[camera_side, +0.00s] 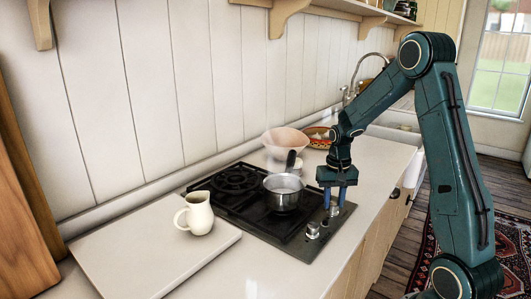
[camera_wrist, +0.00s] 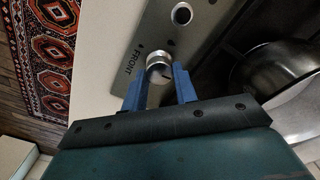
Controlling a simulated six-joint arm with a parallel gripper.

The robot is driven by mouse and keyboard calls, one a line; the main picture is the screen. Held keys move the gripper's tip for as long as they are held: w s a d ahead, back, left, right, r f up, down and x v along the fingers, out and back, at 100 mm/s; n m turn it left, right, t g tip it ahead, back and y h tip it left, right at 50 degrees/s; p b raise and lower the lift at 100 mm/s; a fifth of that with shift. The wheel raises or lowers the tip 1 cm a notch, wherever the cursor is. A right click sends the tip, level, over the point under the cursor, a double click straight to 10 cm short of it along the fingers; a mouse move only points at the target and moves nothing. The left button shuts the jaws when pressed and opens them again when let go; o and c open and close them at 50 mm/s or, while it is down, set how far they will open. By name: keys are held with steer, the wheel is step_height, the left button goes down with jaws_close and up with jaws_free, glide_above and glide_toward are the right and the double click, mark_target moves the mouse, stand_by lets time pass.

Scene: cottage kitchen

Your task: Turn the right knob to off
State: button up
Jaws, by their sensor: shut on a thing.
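The right knob (camera_side: 333,210) is a small silver knob on the front strip of the black stove (camera_side: 262,222). My gripper (camera_side: 334,203) points down over it, with its blue fingers on either side. In the wrist view the knob (camera_wrist: 158,56) sits between the fingertips of my gripper (camera_wrist: 158,78), which is shut on it. The word FRONT is printed beside this knob. The other silver knob (camera_side: 312,230) stands nearer the side camera, apart from my gripper. The fingers hide part of the held knob, and I cannot tell its setting.
A steel pot (camera_side: 283,197) with a dark handle stands on the stove, close to my gripper. A cream jug (camera_side: 197,214) stands on a pale board (camera_side: 130,250) at left. A pale bowl (camera_side: 285,141) and a patterned dish (camera_side: 318,134) are behind the stove.

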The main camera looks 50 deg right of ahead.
mark_target(333, 203)
steer(key=shift+m, duration=0.4)
steer(key=o, duration=1)
steer(key=shift+c, duration=0.2)
steer(key=shift+r, duration=0.1)
step_height(333, 203, up, 14)
steer(key=shift+f, duration=0.2)
